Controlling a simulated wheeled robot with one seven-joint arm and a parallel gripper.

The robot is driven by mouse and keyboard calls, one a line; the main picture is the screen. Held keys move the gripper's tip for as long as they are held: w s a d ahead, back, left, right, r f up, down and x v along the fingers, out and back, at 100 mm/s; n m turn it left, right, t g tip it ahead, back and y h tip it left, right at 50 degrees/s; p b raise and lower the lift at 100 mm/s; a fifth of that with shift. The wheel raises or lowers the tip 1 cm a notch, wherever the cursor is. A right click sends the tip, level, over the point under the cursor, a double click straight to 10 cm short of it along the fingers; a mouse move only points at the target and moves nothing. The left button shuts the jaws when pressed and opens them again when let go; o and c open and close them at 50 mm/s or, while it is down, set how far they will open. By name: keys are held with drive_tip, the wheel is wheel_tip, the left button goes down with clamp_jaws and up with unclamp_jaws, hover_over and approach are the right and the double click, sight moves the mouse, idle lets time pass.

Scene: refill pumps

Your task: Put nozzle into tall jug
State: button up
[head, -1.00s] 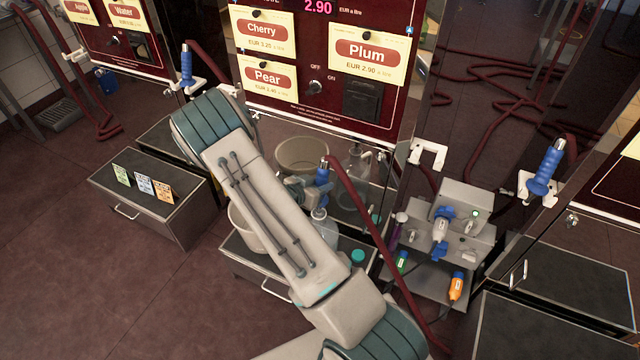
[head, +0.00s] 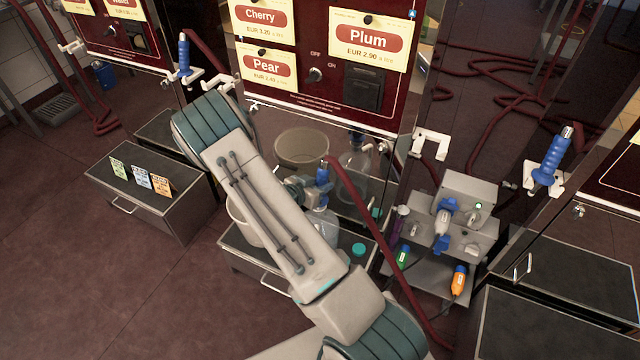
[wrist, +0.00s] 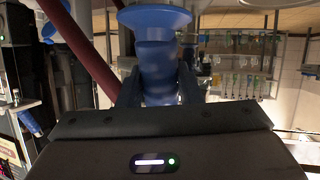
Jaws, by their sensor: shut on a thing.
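The blue-handled nozzle (head: 322,177) is in my gripper, upright, with a dark red hose running from its top. It also shows in the wrist view (wrist: 158,62), where both dark fingers close on its handle. My gripper (head: 306,188) is partly hidden behind my own arm in the head view. A clear jug (head: 324,226) stands on the low grey cabinet, directly below the nozzle in the picture. My arm covers its left part. The nozzle's lower tip is close to the jug's mouth; I cannot tell whether it is inside.
A whitish bucket (head: 237,222) stands left of the jug, partly behind my arm. A teal cap (head: 359,249) lies on the cabinet top (head: 345,272) to the right. The glossy panel behind mirrors bucket and jug. A grey metal stand (head: 462,215) with a blue-and-white device is farther right.

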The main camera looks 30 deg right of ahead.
drive_tip(key=shift+f, duration=0.25)
drive_tip(key=o, duration=1.2)
drive_tip(key=shift+r, duration=0.1)
drive_tip(key=v, duration=1.3)
drive_tip(key=shift+s+a+r+p, duration=0.2)
drive_tip(key=shift+a+p, duration=0.1)
drive_tip(key=shift+p, duration=0.1)
